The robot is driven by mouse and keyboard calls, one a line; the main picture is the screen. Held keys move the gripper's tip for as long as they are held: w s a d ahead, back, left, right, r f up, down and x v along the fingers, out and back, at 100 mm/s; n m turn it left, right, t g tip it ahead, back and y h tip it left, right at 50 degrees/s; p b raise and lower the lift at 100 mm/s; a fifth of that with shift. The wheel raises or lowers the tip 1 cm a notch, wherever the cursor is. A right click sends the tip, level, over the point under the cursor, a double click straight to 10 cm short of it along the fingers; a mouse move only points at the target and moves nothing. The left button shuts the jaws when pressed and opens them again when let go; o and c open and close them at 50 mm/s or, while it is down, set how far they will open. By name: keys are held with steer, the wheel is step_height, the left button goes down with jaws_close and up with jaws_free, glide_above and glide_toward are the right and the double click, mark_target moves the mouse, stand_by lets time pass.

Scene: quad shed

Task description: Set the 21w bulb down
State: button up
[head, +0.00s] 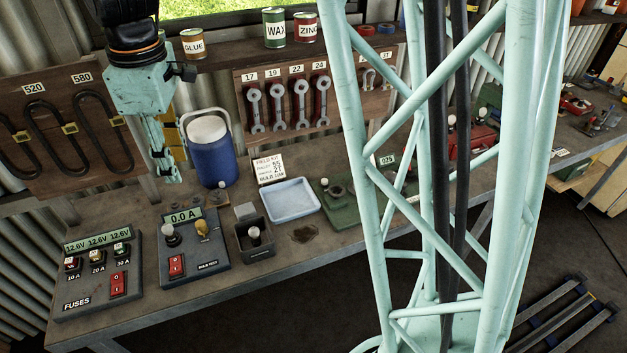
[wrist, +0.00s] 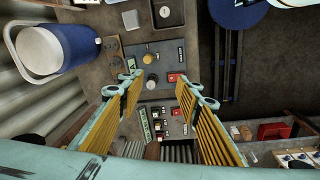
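My gripper (head: 168,178) hangs above the back left of the bench, pointing down. In the wrist view its two yellow-padded fingers (wrist: 167,92) are wide apart with nothing between them. A pale bulb (head: 168,229) stands on the dark socket of the grey bulb test unit (head: 208,261); it also shows between the fingers, well below them, in the wrist view (wrist: 151,81). A second white bulb (head: 254,233) sits in the small dark open box (head: 257,251). I cannot read a wattage on either bulb. The blue tray (head: 291,201) right of the box is empty.
A blue cooler (head: 210,152) stands close right of my gripper. The fuse tester (head: 96,268) is at the bench's left end. A field kit sign (head: 268,168) stands behind the tray. Wrenches (head: 300,103) hang on a back board. The bench's front edge is clear.

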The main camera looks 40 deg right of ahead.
steer(key=s+d+r+m+t, duration=0.1)
steer(key=s+d+r+m, duration=0.25)
steer(key=s+r, duration=0.35)
steer(key=s+d+r+m, duration=0.3)
steer(key=s+d+r, duration=0.15)
steer(key=s, duration=0.45)
steer(key=s+d+m, duration=0.2)
steer(key=s, duration=0.7)
steer(key=s+d+r+m+t, duration=0.1)
steer(key=s+d+m, duration=0.1)
steer(key=s, duration=0.7)
steer(key=shift+s+d+m+t, duration=0.15)
steer(key=shift+m+t, duration=0.15)
steer(key=shift+m, duration=0.55)
steer(key=shift+r, duration=0.15)
